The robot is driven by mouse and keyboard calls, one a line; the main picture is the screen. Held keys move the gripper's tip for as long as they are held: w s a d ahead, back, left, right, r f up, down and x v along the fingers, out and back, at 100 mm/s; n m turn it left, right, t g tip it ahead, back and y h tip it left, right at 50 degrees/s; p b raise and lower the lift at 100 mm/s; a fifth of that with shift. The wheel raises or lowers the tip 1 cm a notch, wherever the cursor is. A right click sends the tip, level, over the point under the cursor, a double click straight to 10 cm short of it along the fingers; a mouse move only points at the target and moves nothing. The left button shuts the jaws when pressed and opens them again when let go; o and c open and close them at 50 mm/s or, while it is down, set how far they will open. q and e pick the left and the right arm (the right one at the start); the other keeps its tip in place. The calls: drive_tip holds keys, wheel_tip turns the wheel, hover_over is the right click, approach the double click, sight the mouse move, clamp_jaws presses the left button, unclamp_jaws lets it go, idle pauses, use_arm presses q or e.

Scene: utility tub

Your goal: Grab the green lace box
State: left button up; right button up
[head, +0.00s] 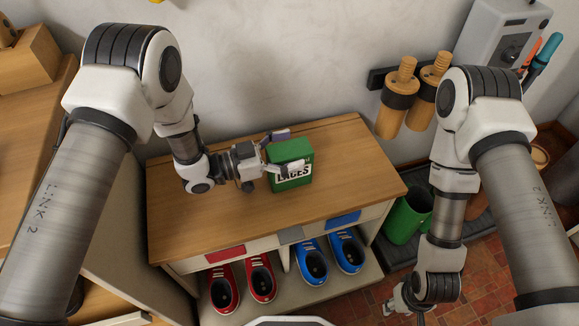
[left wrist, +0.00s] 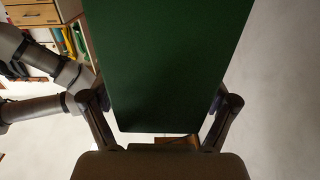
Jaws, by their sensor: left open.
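The green lace box (head: 291,180), with a white label reading "LACES", stands upright on the wooden bench top (head: 215,222). My left gripper (head: 284,151) is open, with its fingers on either side of the upper part of the box. In the left wrist view, the dark green box (left wrist: 165,55) fills the space between the two fingers of the left gripper (left wrist: 158,98). Whether the fingers touch it is hard to tell. My right gripper (head: 397,305) hangs low at the right, away from the box, and its jaws are too small to read.
Red shoes (head: 223,287) and blue shoes (head: 311,262) stand on the shelf under the bench. A green mug-like container (head: 407,219) stands right of the bench. Wooden-handled tools (head: 400,98) hang on the wall behind. The bench top around the box is clear.

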use_arm(q)
drive_tip(key=c, duration=1.6)
